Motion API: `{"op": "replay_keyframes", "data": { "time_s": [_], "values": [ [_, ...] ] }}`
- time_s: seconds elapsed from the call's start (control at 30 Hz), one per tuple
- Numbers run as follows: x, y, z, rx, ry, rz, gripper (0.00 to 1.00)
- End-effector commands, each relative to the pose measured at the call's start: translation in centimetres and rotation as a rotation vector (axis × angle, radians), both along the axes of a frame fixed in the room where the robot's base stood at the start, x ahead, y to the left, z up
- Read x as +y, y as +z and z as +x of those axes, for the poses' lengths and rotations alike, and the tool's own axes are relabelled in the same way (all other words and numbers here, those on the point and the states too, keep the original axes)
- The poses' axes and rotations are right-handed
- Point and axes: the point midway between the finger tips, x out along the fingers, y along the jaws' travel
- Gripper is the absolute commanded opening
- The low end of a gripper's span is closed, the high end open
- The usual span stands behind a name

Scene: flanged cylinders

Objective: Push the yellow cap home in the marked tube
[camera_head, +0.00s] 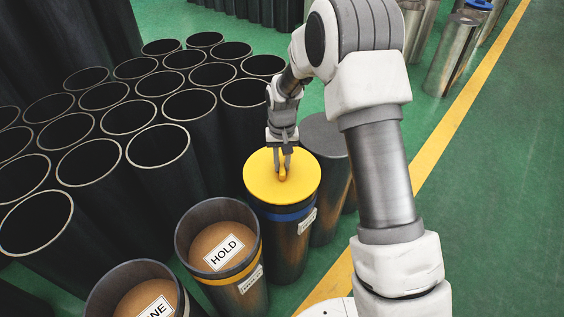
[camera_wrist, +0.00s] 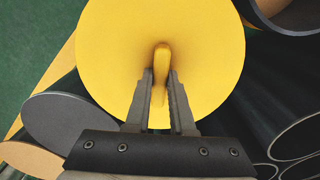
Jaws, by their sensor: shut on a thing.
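The yellow cap (camera_head: 265,185) is a round disc with a raised grip tab. It sits on top of a dark tube (camera_head: 284,245) with a blue band and a white label. My gripper (camera_head: 283,170) points down and is shut on the cap's tab near the disc's middle. In the wrist view the cap (camera_wrist: 115,50) fills the upper middle, with the fingers (camera_wrist: 161,90) on both sides of the tab. The cap covers the tube's mouth. I cannot tell how deep it is seated.
A tube with an inner brown disc marked HOLD (camera_head: 212,242) stands close at front left, with another labelled tube (camera_head: 140,292) beyond it. A grey-topped cylinder (camera_head: 322,135) stands right behind. Many open black tubes (camera_head: 88,160) crowd the left. Green floor (camera_head: 500,200) is clear at right.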

Motion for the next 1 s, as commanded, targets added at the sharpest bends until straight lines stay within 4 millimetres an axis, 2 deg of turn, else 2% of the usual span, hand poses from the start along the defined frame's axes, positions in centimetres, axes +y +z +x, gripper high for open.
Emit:
{"op": "replay_keyframes", "data": {
  "time_s": [0.53, 0.77, 0.8, 1.0],
  "values": [
    [0.01, -1.14, 0.01, 0.000, 0.000, 0.000, 0.00],
    [0.00, -1.04, 0.02, 0.000, 0.000, 0.000, 0.00],
    [0.00, -1.04, 0.02, -0.001, 0.000, 0.000, 0.24],
    [0.00, -1.04, 0.02, 0.000, 0.000, 0.000, 0.57]
  ]
}}
